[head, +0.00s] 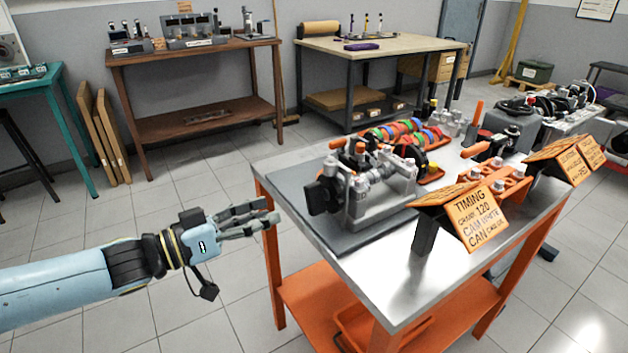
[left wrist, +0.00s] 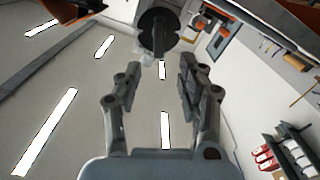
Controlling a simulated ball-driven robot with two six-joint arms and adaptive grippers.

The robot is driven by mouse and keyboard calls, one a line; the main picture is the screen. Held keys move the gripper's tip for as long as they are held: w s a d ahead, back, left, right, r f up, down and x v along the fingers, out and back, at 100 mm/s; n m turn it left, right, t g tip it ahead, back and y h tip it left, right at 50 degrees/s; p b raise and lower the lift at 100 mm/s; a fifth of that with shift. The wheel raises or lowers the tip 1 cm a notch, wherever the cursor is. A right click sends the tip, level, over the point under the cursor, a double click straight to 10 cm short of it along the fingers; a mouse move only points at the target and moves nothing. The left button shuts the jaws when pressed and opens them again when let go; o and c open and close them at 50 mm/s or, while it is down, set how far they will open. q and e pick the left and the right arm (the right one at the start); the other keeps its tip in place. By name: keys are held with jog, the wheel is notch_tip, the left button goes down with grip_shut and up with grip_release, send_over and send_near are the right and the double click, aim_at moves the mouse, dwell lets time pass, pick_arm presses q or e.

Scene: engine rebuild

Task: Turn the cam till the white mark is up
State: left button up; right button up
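The grey engine rig (head: 375,190) stands on a dark mat on the steel-topped orange table, with a black block-like end part (head: 322,196) facing left. I cannot make out the cam's white mark. My left gripper (head: 272,218) is at the table's left edge, left of the rig and apart from it. In the left wrist view its two fingers (left wrist: 160,88) are spread with nothing between them. Beyond the fingertips there is a dark round part (left wrist: 158,30) with a bar-like piece at its middle. My right gripper is not in view.
An orange sign (head: 476,218) reading "TIMING" stands at the table's front right. The floor left of the table is clear. Other workbenches (head: 375,45) stand behind.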

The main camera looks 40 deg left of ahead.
aim_at(305, 195)
pick_arm(q)
jog(key=x, duration=0.9)
jog(key=shift+w+r, duration=0.3)
jog(key=shift+r, duration=0.1)
jog(key=shift+w+d, duration=0.3)
jog(key=shift+w, duration=0.2)
jog(key=shift+c, duration=1)
grip_shut()
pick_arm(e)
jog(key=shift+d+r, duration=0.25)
